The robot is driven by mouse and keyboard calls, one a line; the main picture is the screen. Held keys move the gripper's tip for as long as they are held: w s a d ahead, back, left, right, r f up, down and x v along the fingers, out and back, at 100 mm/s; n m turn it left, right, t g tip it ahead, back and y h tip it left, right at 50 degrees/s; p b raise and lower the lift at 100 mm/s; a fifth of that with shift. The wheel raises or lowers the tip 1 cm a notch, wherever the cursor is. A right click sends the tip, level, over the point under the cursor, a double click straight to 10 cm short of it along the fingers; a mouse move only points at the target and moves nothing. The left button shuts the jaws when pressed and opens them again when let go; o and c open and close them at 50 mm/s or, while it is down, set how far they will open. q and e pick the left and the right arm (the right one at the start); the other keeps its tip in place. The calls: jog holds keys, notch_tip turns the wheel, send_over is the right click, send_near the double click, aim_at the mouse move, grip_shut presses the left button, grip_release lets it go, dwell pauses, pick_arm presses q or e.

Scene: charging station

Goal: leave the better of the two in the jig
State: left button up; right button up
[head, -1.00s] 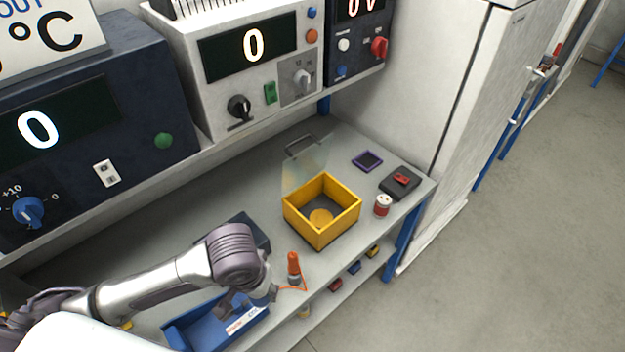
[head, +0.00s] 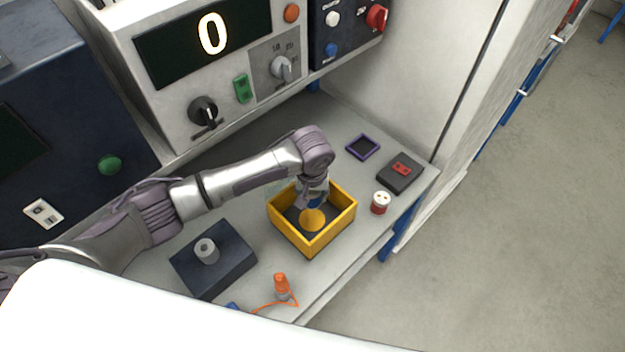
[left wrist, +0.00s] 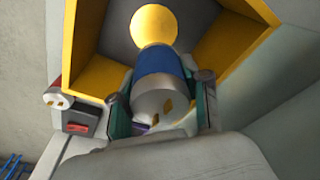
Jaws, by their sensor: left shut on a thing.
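My left gripper (head: 315,198) points down into the open yellow box (head: 342,224). In the left wrist view its fingers (left wrist: 162,88) are shut on a cylinder with a blue band (left wrist: 154,62) and a pale grey end (left wrist: 160,102). The cylinder is over the box's dark inside, in front of a round yellow disc (head: 312,219); I cannot tell whether it touches. A dark block (head: 228,268) with a short grey ring (head: 206,250) on top, which may be the jig, stands left of the box with nothing held over it. My right gripper is out of view.
A red and white cylinder (head: 380,202) stands right of the box, beside a black case with a red part (head: 400,173). A purple-framed square (head: 362,147) lies behind. An orange-handled tool (head: 281,286) stands near the front edge. Instruments hang over the bench's back.

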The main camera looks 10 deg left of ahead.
aim_at(312, 206)
pick_arm(q)
jog(key=shift+w+a+f, duration=0.1)
jog(key=shift+w+f, duration=0.05)
jog(key=shift+f, duration=0.35)
jog(key=shift+s+r, duration=0.2)
jog(key=shift+s, duration=0.1)
jog(key=shift+s+d+r, duration=0.25)
jog(key=shift+s+r, duration=0.15)
jog(key=shift+s, duration=0.35)
jog(key=shift+w, duration=0.15)
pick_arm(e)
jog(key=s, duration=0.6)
pick_arm(q)
jog(key=shift+w+f, duration=0.15)
jog(key=shift+f, duration=1.95)
jog(key=shift+f+b, duration=0.35)
jog(key=shift+b, duration=0.05)
jog(key=shift+f+b, duration=0.3)
jog(key=shift+f, duration=0.65)
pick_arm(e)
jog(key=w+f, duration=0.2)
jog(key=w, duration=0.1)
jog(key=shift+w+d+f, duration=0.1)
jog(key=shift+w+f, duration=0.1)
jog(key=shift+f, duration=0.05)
